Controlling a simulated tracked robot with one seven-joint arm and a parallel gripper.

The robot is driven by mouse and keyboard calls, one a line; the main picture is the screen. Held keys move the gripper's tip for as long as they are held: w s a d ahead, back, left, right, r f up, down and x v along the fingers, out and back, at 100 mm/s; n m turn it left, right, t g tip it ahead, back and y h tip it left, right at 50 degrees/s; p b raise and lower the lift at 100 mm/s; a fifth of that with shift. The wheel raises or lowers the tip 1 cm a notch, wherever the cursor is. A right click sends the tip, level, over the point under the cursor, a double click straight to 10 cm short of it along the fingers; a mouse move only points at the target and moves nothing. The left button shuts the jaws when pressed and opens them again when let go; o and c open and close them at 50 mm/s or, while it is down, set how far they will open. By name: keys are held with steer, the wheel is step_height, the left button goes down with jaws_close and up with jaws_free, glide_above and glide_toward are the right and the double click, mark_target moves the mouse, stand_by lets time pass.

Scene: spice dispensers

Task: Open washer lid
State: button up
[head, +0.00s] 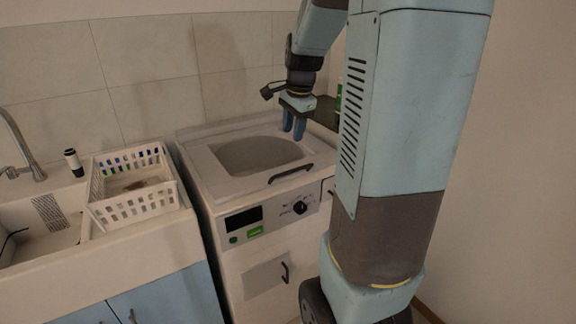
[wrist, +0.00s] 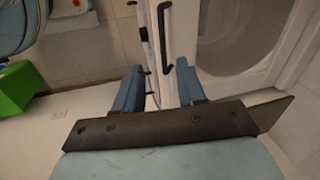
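The washer (head: 262,262) stands with its pale top lid (head: 240,184) lying flat and closed. The lid has a large sunken grey window. A black bar handle (head: 290,173) sits at the lid's front right edge. My gripper (head: 293,134) points down above the right rear part of the lid, apart from the handle. In the wrist view my gripper (wrist: 160,68) is open, its two blue fingers apart with nothing between them. The handle (wrist: 164,38) appears beyond the fingertips, roughly in line with the gap. The lid's window (wrist: 236,40) is to its right.
A sink counter with a white basket (head: 135,188) stands left of the washer. A control panel with a knob (head: 300,208) and a small lower door (head: 265,275) are on the washer's front. A green object (wrist: 16,88) is at left in the wrist view. A tiled wall stands behind.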

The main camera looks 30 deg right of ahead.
steer(key=w+d+f+m, duration=0.1)
glide_toward(291, 171)
steer(key=x, duration=0.8)
steer(key=shift+w, duration=0.2)
steer(key=shift+c, duration=0.2)
jaws_close()
stand_by(0.3)
